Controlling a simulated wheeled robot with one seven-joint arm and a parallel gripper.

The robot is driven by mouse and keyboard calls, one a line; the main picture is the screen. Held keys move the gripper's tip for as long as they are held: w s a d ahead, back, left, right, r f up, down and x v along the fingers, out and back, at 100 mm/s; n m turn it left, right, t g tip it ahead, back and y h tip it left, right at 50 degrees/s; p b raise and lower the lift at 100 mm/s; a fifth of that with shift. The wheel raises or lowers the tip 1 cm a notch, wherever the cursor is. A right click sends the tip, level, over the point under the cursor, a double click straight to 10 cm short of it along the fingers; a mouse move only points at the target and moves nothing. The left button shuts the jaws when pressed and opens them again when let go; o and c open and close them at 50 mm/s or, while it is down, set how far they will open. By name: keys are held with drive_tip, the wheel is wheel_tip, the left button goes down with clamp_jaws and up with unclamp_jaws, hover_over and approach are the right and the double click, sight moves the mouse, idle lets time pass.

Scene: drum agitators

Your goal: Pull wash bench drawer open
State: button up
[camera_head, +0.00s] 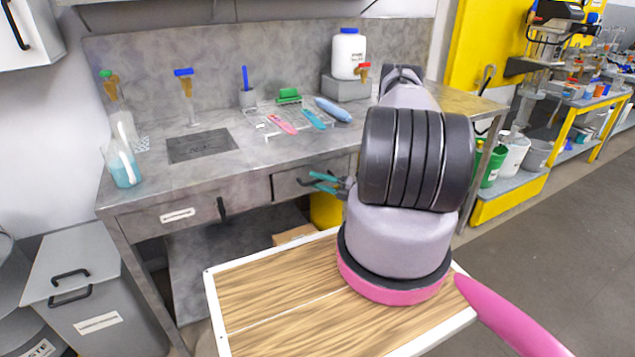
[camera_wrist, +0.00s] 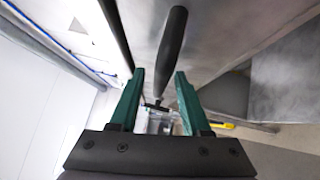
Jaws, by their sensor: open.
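The grey wash bench (camera_head: 250,150) stands against the wall in the head view. Its front has a left panel with a white label and a black upright handle (camera_head: 221,208), and a narrower right drawer front (camera_head: 286,184). My gripper (camera_head: 318,181), with teal fingers, is at the right drawer front. In the wrist view my gripper (camera_wrist: 158,75) is open, and a black bar handle (camera_wrist: 172,50) shows between and beyond the fingers. I cannot tell whether the fingers touch it. My arm hides the bench's right front.
A wood-topped surface with a white rim (camera_head: 245,290) lies in front of the bench, under my arm. Grey bins (camera_head: 85,285) stand at the left. Flasks, brushes and a white jug (camera_head: 348,55) are on the bench top. Open floor is at the right.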

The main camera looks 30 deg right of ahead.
clamp_jaws()
idle(1.4)
